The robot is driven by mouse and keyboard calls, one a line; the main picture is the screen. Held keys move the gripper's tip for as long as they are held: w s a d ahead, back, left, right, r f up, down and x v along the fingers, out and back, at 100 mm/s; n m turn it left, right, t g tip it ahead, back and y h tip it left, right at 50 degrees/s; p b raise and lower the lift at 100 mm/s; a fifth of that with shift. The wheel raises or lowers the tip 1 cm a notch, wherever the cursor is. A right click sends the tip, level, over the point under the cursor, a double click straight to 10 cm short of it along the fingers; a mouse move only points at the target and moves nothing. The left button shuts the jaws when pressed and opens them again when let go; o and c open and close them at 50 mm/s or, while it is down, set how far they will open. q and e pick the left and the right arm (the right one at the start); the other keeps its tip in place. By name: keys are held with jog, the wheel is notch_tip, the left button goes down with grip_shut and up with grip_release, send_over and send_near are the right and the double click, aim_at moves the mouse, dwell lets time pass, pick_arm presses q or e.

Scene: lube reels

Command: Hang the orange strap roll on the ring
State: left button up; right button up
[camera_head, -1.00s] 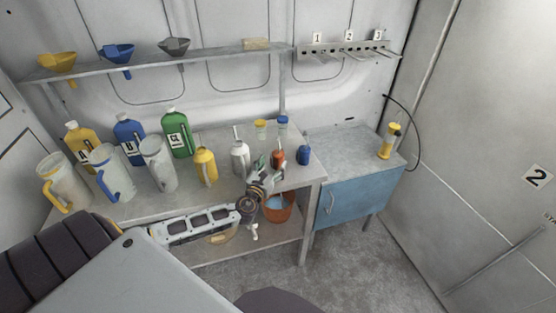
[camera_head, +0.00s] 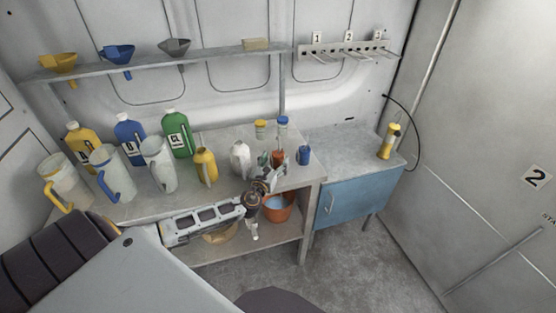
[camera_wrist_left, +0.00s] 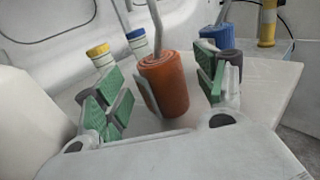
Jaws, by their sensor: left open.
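The orange strap roll (camera_head: 278,158) stands upright near the right end of the workbench. In the left wrist view the roll (camera_wrist_left: 166,88) is between the two green-padded fingers of my left gripper (camera_wrist_left: 160,92), with gaps on both sides. My left gripper (camera_head: 270,177) is open at the bench's front edge, just in front of the roll. A wall rack (camera_head: 345,48) with pegs and labels 1, 2 and 3 is at the upper right; I cannot tell which part is the ring. My right gripper is not in view.
A blue roll (camera_head: 303,155) stands close to the right of the orange one. A white bottle (camera_head: 240,160) is to the left, and yellow-capped (camera_head: 261,130) and blue-capped (camera_head: 283,128) containers are behind. An orange bucket (camera_head: 279,207) is below. The blue cabinet's top (camera_head: 350,148) is mostly clear.

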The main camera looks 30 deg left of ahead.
aim_at(277, 154)
pick_arm(q)
jog(key=shift+w+a, duration=0.15)
jog(key=shift+w, duration=0.65)
jog(key=shift+w+a, duration=0.1)
jog(key=shift+w, duration=0.7)
jog(key=c, duration=1.3)
jog(key=shift+o, duration=0.2)
jog(key=shift+r, duration=0.1)
jog(key=shift+r+p, duration=0.3)
jog(key=shift+r, duration=0.45)
jog(key=shift+r+p, duration=0.6)
jog(key=shift+r, duration=3.6)
